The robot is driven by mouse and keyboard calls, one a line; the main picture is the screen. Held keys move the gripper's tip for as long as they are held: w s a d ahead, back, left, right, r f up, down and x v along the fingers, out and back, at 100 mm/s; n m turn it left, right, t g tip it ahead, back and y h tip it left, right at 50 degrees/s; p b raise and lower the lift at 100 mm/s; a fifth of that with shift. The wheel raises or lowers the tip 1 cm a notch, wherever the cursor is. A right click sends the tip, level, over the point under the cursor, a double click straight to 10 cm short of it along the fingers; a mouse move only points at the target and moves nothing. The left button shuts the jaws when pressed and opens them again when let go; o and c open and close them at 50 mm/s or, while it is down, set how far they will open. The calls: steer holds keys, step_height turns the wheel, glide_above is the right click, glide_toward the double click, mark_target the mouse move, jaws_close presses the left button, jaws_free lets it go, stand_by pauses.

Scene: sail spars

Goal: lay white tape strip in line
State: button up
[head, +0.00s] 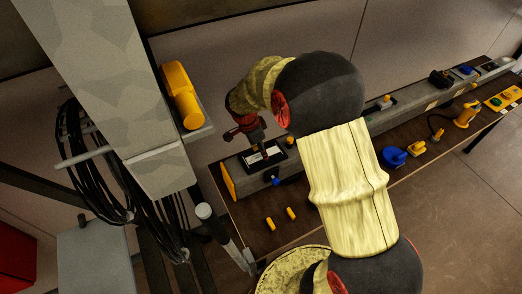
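My gripper (262,151), with red and dark parts, points down at the left end of the bench. Its tips are over a small dark frame or tray (277,158). A white flat piece (255,158) shows inside that frame, partly hidden by the gripper; it may be the white tape strip. I cannot tell whether the fingers touch it, or whether they are open or shut.
A long grey beam (411,101) runs along the dark bench (322,228). Two small yellow pegs (270,223) lie on the bench in front. A blue round piece (393,157) and a yellow tool (467,115) sit farther right. My arm hides the bench's middle.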

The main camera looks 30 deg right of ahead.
steer(key=shift+d+p+v, duration=0.25)
steer(key=shift+p+v, duration=0.2)
steer(key=shift+v, duration=0.65)
steer(key=shift+d+p+v, duration=0.3)
steer(key=shift+p+v, duration=0.2)
steer(key=shift+v, duration=0.6)
steer(key=shift+d+p+v, duration=0.25)
steer(key=shift+p+v, duration=0.2)
steer(key=shift+v, duration=0.65)
steer(key=shift+r, duration=0.15)
